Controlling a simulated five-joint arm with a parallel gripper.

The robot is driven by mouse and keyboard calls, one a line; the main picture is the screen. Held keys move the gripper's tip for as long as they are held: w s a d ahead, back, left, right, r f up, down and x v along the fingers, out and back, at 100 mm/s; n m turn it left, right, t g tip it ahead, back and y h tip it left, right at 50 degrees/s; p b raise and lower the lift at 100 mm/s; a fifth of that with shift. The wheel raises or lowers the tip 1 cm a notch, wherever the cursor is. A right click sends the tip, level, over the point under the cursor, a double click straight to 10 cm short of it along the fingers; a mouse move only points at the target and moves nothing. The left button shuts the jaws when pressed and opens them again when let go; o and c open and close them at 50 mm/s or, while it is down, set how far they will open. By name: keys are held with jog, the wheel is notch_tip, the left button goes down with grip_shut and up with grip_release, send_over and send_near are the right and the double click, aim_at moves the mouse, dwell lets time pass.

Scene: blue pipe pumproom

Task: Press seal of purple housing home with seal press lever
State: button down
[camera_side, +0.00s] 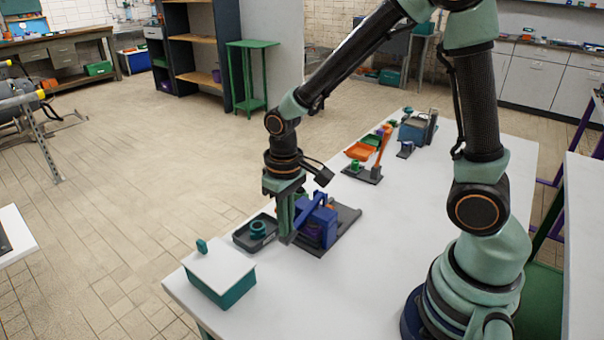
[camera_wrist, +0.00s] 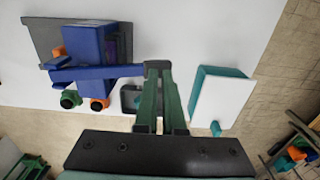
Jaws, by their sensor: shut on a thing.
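The blue seal press (camera_side: 325,224) stands on a dark grey base plate on the white table; it also shows in the wrist view (camera_wrist: 84,42). Its blue lever (camera_side: 311,205) runs sideways from the press to my gripper in the wrist view (camera_wrist: 98,73). My gripper (camera_wrist: 157,68) is shut on the lever's end, with its green fingers pointing down beside the press in the side view (camera_side: 289,232). The purple housing (camera_wrist: 112,46) sits within the press, mostly hidden by the blue frame. Its seal cannot be made out.
A dark tray (camera_side: 240,240) holding a teal ring (camera_side: 257,228) is left of my gripper. A teal box with a white lid (camera_side: 219,268) stands at the near table corner. An orange tray (camera_side: 360,151) and other fixtures stand farther back. The table's front middle is clear.

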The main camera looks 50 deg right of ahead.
notch_tip(320, 180, up, 12)
dwell(1.1)
jog(key=s+d+r+t, duration=0.4)
jog(key=s+t, duration=0.1)
jog(key=shift+s+t, duration=0.3)
dwell(0.4)
dwell(0.9)
